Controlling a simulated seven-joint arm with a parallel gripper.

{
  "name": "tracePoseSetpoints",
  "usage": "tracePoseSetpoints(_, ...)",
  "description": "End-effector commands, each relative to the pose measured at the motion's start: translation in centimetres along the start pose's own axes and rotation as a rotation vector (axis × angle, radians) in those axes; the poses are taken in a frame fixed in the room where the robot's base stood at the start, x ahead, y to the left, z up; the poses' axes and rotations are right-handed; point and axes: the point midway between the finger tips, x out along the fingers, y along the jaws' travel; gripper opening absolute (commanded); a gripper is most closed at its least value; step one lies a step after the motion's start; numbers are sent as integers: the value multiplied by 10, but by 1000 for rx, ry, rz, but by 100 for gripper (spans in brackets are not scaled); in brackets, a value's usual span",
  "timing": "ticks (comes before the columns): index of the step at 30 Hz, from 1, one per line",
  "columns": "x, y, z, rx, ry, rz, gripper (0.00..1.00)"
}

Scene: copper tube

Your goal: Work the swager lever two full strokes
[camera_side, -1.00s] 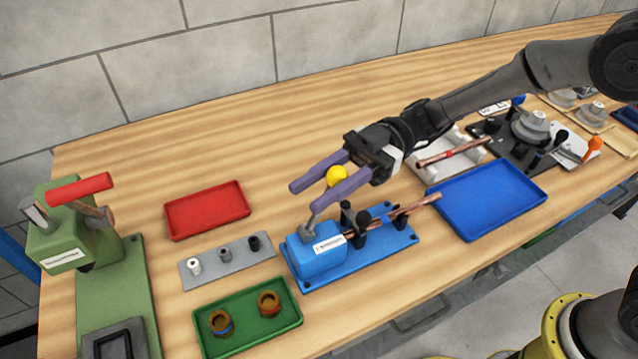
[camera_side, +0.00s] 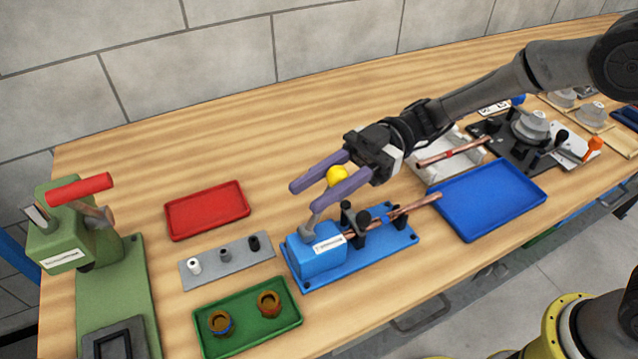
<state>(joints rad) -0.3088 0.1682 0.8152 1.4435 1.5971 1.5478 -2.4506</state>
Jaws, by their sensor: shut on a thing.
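The swager (camera_side: 318,253) is a blue block with a white label on a blue base plate. Its grey lever (camera_side: 318,219) rises from the top of the block, leaning to the right, and ends in a yellow ball knob (camera_side: 338,175). My gripper (camera_side: 319,188) has its two purple fingers around the knob and is shut on it. A copper tube (camera_side: 415,206) lies through the black clamps (camera_side: 355,220) on the base, its left end at the block. The contact between fingers and knob is partly hidden by the near finger.
A red tray (camera_side: 207,210), a grey plate with several pegs (camera_side: 216,266) and a green tray with two brown rings (camera_side: 245,339) lie to the left. A blue tray (camera_side: 487,199) lies to the right. A green press (camera_side: 62,240) stands at far left.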

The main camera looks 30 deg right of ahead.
Motion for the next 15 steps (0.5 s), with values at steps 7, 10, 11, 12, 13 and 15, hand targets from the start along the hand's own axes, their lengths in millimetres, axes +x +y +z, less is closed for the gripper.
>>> tracePoseSetpoints(7, 1, 0, 0, 3, -12, 0, 0)
tracePoseSetpoints(10, 4, 1, -1, 8, -35, -2, 0)
tracePoseSetpoints(11, 5, 1, -1, 11, -46, -2, 0)
tracePoseSetpoints(12, 7, 2, -2, 14, -64, -3, 0)
tracePoseSetpoints(13, 8, 2, -2, 18, -77, -4, 0)
tracePoseSetpoints(15, 13, 3, -3, 27, -118, -5, 0)
